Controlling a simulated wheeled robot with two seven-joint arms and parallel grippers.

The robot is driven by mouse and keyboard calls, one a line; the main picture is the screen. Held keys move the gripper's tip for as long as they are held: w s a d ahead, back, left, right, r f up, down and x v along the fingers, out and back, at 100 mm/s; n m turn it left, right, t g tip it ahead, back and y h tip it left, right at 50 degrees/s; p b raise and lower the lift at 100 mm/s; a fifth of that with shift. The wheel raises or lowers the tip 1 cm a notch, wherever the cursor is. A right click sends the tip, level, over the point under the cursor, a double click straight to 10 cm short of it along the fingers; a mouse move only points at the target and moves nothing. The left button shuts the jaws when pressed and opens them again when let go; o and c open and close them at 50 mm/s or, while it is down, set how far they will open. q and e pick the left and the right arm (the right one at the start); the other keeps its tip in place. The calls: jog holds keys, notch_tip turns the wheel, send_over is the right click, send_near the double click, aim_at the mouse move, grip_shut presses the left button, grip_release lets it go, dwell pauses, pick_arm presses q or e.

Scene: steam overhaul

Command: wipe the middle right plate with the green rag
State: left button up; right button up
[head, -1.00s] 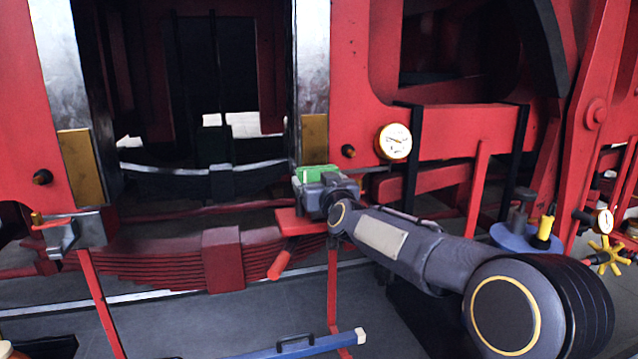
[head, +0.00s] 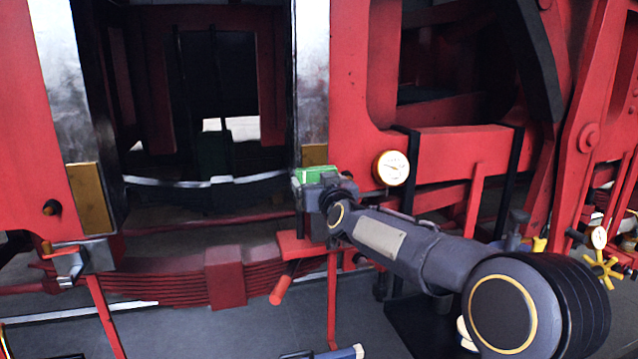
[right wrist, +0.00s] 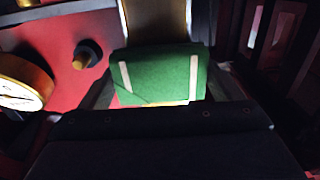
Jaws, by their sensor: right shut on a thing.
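The green rag (head: 318,174) is a folded block, held in my right gripper (head: 322,188). In the right wrist view the green rag (right wrist: 160,75) has two pale strips on it and sits between the fingers. The brass plate (head: 314,154) is on the right bright pillar, with its upper part showing just above the rag. In the wrist view the plate (right wrist: 156,22) runs behind the rag, which covers its lower part. I cannot tell for sure whether rag and plate touch. My left gripper is not in view.
A second brass plate (head: 92,197) is on the left pillar. A round gauge (head: 391,168) and a dark knob stand close to the right of the gripper. A red ledge (head: 300,245) with a red handle lies below. A grey valve (head: 68,265) is at lower left.

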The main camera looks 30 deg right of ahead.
jog(key=shift+f+b, duration=3.65)
jog(key=shift+f, duration=0.4)
jog(key=p+v, duration=0.2)
jog(key=v, duration=0.4)
jog(key=shift+r, duration=0.1)
